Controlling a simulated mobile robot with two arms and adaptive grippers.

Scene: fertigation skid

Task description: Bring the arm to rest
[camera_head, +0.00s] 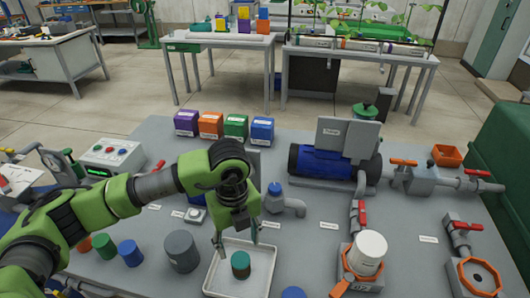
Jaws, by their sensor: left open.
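My left arm comes in from the left and arches over the skid table. My left gripper (237,240) points down over the white tray (262,286) with its fingers apart and nothing between them. A green and brown cylinder (240,265) stands in the tray, just below and in front of the fingertips. It appears apart from the fingers.
A grey cylinder (181,251) and a blue cylinder (130,253) stand left of the tray. A blue pump (318,162), red-handled valves and a white canister (369,249) stand to the right. Coloured boxes (210,125) line the back. Bare tabletop shows around (310,245).

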